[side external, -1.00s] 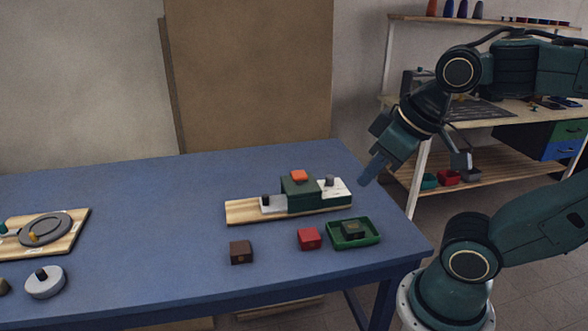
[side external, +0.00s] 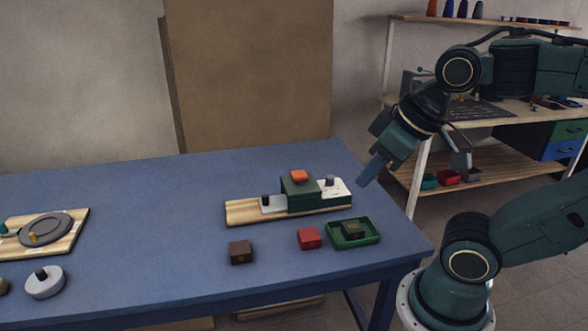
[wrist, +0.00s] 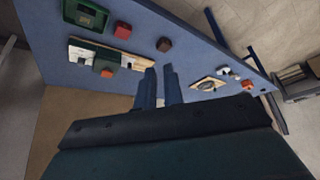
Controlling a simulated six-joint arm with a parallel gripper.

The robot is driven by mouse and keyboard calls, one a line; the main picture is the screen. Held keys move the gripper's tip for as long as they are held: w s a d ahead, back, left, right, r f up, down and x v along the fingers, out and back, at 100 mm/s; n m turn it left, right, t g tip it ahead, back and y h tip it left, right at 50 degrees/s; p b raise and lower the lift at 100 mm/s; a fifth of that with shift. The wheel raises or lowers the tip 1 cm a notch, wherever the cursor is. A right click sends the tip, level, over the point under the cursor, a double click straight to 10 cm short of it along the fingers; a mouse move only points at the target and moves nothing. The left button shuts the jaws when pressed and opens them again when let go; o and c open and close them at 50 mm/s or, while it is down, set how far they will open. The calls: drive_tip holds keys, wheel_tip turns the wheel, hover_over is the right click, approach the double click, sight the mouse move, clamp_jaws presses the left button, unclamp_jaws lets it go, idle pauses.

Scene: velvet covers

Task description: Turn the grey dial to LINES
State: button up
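A small dark grey knob (side external: 329,181), which looks like the grey dial, stands on a white plate (side external: 343,189) at the right end of a wooden board (side external: 240,212). Marks on the plate are too small to read. A green block (side external: 300,197) with an orange top (side external: 299,175) and a second dark knob (side external: 266,201) share the board. My gripper (side external: 367,173) hangs in the air right of the board, apart from everything. In the wrist view its two blue fingers (wrist: 161,88) have a gap between them and hold nothing.
A red block (side external: 308,238), a brown block (side external: 240,252) and a green tray (side external: 374,237) holding a dark green block lie in front of the board. At left are a board with a grey ring (side external: 64,222) and a white round piece (side external: 44,288). The blue table's middle is clear.

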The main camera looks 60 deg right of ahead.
drive_tip(key=o, duration=0.7)
drive_tip(key=shift+w+d+r, duration=0.1)
drive_tip(key=shift+w+r, duration=0.05)
drive_tip(key=shift+w, duration=0.05)
drive_tip(key=shift+o, duration=0.5)
drive_tip(key=shift+w+d+r+m, duration=0.1)
drive_tip(key=shift+w+r+m, duration=0.05)
drive_tip(key=shift+w+m, duration=0.2)
drive_tip(key=w+d+r+m+g, duration=0.25)
drive_tip(key=w+d+m, duration=0.3)
drive_tip(key=w, duration=0.45)
drive_tip(key=m+g, duration=0.3)
drive_tip(key=m, duration=1)
hover_over(330, 176)
wheel_tip(330, 176, down, 18)
drive_tip(key=shift+d, duration=0.1)
drive_tip(key=shift+f, duration=0.1)
drive_tip(key=shift+f, duration=6.8)
